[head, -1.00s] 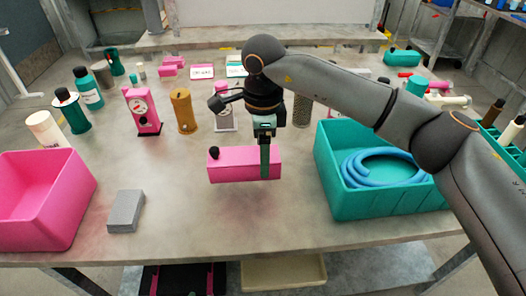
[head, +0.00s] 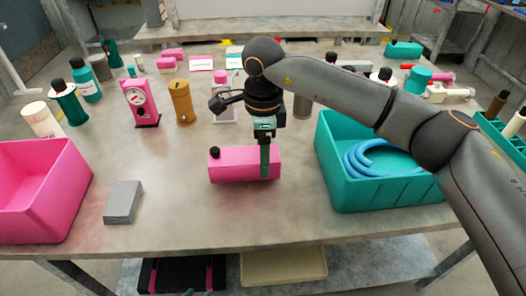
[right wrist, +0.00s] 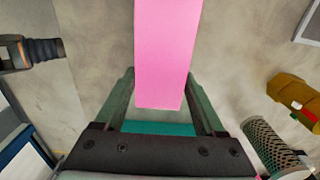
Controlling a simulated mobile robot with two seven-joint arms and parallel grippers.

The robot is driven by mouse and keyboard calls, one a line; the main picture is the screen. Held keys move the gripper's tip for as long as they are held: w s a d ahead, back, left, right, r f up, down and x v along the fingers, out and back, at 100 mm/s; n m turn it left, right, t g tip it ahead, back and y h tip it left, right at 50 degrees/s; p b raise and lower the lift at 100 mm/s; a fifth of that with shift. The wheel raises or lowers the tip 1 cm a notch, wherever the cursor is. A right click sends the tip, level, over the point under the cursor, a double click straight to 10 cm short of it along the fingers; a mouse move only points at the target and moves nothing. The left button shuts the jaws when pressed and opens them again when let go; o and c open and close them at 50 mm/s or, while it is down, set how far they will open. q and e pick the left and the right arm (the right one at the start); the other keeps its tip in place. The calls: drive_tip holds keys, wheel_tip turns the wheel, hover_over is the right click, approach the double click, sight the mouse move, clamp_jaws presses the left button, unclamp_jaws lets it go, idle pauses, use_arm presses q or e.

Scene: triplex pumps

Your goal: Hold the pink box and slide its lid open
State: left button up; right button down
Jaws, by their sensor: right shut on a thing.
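The pink box (head: 232,166) is long and lies crosswise over the middle of the table, with a black knob (head: 215,152) at its left end. My right gripper (head: 265,160) points down and is shut on the box near its right end. In the right wrist view the fingers (right wrist: 165,105) stand on either side of the pink box (right wrist: 168,50). The knob is outside that view. I cannot tell whether the box touches the table. My left gripper does not show in the head view.
A teal crate (head: 390,196) with a blue hose (head: 378,160) stands to the right. A pink tub (head: 40,205) and a grey block (head: 123,202) are at left. Pumps and bottles, including a mustard cylinder (head: 182,103), stand behind. The table in front of the box is clear.

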drive_tip(key=shift+f+b, duration=0.75)
drive_tip(key=shift+f, duration=0.8)
use_arm(q)
drive_tip(key=shift+s+a+f, duration=0.1)
drive_tip(key=shift+s+f, duration=0.05)
drive_tip(key=shift+f, duration=0.3)
drive_tip(key=shift+s+a+f, duration=0.1)
drive_tip(key=shift+f, duration=0.3)
drive_tip(key=shift+w+r, duration=0.2)
drive_tip(key=shift+w, duration=0.1)
drive_tip(key=shift+o, duration=0.3)
